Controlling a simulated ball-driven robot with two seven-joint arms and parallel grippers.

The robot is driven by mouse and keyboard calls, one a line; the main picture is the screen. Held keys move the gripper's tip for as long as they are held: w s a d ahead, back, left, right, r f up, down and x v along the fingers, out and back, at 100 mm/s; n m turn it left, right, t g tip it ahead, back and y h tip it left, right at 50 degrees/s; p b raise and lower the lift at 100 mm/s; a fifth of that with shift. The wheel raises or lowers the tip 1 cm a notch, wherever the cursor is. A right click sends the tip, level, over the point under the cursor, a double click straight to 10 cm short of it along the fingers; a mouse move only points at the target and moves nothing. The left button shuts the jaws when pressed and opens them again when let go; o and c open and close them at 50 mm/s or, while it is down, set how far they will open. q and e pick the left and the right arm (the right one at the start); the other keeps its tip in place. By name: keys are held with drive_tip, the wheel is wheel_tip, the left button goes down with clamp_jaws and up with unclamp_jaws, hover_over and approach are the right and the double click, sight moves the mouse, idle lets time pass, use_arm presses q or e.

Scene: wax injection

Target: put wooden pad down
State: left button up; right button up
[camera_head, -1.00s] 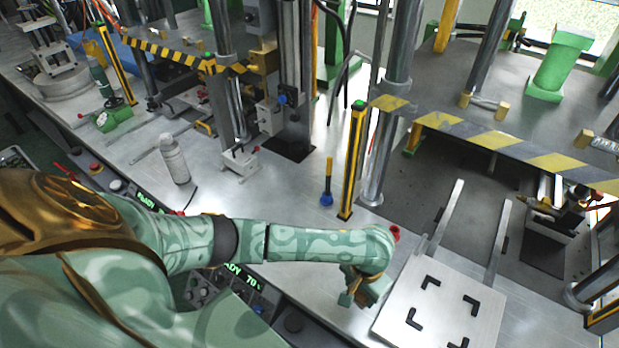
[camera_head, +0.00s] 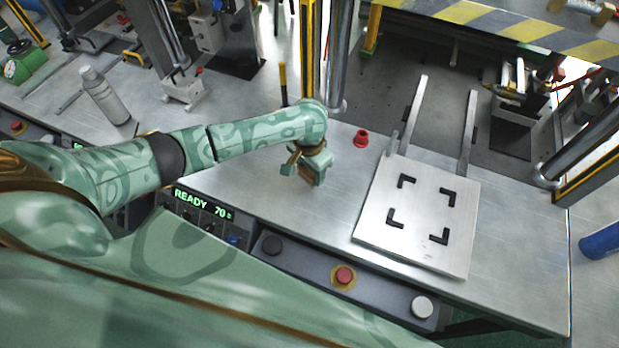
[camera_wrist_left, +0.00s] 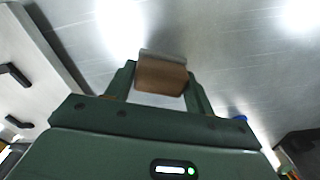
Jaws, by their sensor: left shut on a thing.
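The wooden pad (camera_wrist_left: 161,75) is a small brown block with a grey edge along its top. In the left wrist view it sits between the two green fingers of my left gripper (camera_wrist_left: 160,86), which is shut on it. In the head view my left gripper (camera_head: 306,174) points down over the bare metal bench (camera_head: 270,200), left of the white plate with black corner marks. I cannot tell whether the pad touches the bench. My right gripper is in neither view.
The white plate (camera_head: 420,215) lies to the right, with two rails (camera_head: 468,130) behind it. A yellow-black post (camera_head: 309,50) rises behind. Buttons (camera_head: 344,275) line the front edge.

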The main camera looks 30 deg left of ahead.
sight(309, 176)
use_arm(q)
drive_tip(key=shift+w+a+f, duration=0.15)
drive_tip(key=shift+w+f, duration=0.05)
drive_tip(key=shift+f, duration=0.15)
wheel_tip(309, 176, down, 4)
drive_tip(key=shift+w+a+r+b, duration=0.15)
drive_tip(key=shift+r+b, duration=0.05)
drive_tip(key=shift+b, duration=0.85)
drive_tip(key=shift+r, duration=0.15)
drive_tip(key=o, duration=1.1)
